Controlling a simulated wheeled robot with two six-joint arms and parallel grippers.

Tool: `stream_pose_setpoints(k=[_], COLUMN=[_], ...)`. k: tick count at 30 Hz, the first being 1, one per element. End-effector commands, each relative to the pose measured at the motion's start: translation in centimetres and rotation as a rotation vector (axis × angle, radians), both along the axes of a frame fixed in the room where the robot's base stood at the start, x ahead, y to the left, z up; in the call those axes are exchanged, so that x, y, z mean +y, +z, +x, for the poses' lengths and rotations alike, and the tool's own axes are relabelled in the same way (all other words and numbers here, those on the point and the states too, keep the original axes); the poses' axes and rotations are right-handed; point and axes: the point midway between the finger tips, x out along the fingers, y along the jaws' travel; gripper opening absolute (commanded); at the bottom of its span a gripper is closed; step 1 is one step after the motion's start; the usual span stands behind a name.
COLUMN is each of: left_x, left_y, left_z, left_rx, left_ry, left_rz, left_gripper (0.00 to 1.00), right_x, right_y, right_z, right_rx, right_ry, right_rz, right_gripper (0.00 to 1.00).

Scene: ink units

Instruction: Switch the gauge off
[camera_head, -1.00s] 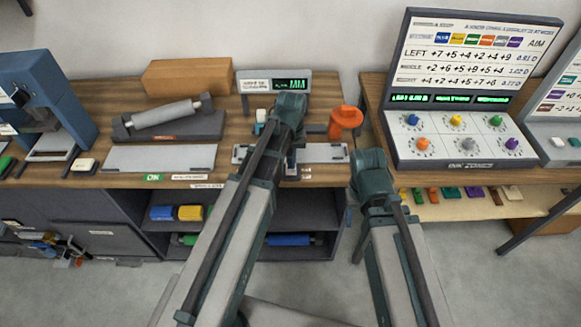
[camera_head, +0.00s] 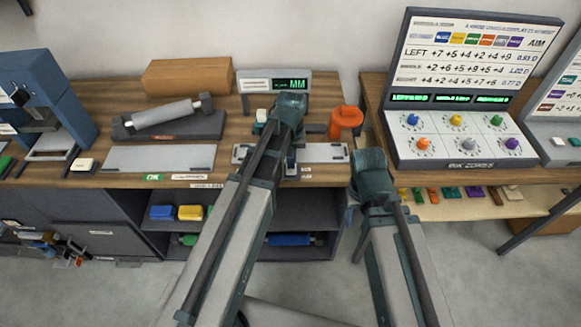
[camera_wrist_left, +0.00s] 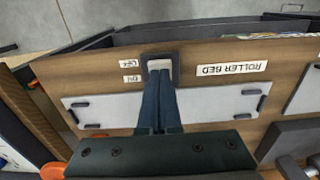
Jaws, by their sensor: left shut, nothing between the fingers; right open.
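The gauge's display box (camera_head: 275,82) stands at the back of the wooden bench, its small screen lit with green "MM". A grey plate (camera_head: 320,153) lies below it, also in the left wrist view (camera_wrist_left: 220,105). A rocker switch (camera_wrist_left: 160,63) with a dark frame and pale rocker sits at the bench edge, beside small "OFF" and "ON" labels. My left gripper (camera_wrist_left: 160,88) is shut and empty, its fingertips at the switch and covering part of it; I cannot tell whether they touch. My right gripper (camera_head: 352,194) is open, mostly hidden below its wrist, right of the bench.
An orange round-topped object (camera_head: 345,120) stands right of the display box. A roller on a stand (camera_head: 165,115) and a cardboard box (camera_head: 188,75) are to the left. An ink console (camera_head: 460,100) with coloured knobs stands on the right table. Open shelves lie under the bench.

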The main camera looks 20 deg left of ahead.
Motion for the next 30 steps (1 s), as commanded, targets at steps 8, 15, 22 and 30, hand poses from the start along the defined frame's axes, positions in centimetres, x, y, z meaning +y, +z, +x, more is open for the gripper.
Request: stream_pose_setpoints(k=[8, 15, 22, 30], left_x=[0.0, 0.0, 0.0, 0.0], left_y=[-0.5, -0.8, -1.2, -1.6], left_z=[0.0, 0.0, 0.0, 0.0], left_rx=[0.0, 0.0, 0.0, 0.0], left_ry=[0.0, 0.0, 0.0, 0.0], left_rz=[0.0, 0.0, 0.0, 0.0], left_gripper=[0.0, 0.0, 0.0, 0.0], right_x=[0.0, 0.0, 0.0, 0.0], right_y=[-0.5, -0.8, -1.2, -1.5], right_z=[0.0, 0.0, 0.0, 0.0], right_rx=[0.0, 0.0, 0.0, 0.0], right_ry=[0.0, 0.0, 0.0, 0.0], right_rz=[0.0, 0.0, 0.0, 0.0], right_gripper=[0.53, 0.53, 0.53, 0.53])
